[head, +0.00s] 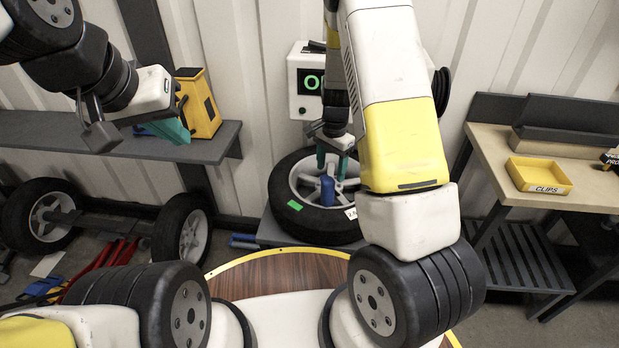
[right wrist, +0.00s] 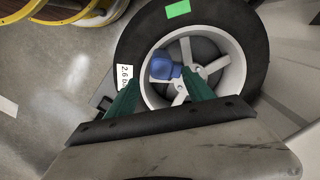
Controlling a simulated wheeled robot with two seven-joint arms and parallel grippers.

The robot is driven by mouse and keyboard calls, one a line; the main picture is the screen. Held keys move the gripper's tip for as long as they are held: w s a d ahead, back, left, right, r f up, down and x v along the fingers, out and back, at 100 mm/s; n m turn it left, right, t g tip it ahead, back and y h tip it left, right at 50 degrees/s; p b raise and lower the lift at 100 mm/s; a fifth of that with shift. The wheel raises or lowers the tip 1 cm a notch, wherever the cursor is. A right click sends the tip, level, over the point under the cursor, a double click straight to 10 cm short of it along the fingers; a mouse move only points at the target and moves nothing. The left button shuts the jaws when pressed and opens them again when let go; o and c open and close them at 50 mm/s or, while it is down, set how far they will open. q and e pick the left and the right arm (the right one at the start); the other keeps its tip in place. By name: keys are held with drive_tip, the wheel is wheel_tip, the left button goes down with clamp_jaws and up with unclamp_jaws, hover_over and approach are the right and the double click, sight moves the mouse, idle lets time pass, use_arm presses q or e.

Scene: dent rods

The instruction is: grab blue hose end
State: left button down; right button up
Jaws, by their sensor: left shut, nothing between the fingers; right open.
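The blue hose end (head: 327,190) stands up at the hub of the wheel lying in front of the wall. It also shows in the right wrist view (right wrist: 161,66), just beyond and between the two teal fingertips. My right gripper (head: 332,164) is open and empty, pointing down above the blue hose end; I cannot tell whether a finger touches it. It also shows in the right wrist view (right wrist: 160,80). My left gripper (head: 173,131) is shut and empty at the upper left, in front of the grey shelf and far from the wheel.
The wheel (head: 290,219) has a black tire with a green patch and a white label. A white box with a green display (head: 305,82) hangs behind it. A yellow device (head: 202,108) stands on the shelf (head: 60,130). A workbench (head: 496,137) with a yellow clips tray (head: 538,177) is right.

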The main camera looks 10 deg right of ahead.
sight(328, 188)
drive_tip(key=shift+a+f, duration=0.1)
drive_tip(key=shift+f, duration=0.45)
drive_tip(key=f, duration=0.7)
drive_tip(key=shift+a+f, duration=0.2)
drive_tip(key=shift+f, duration=0.15)
clamp_jaws()
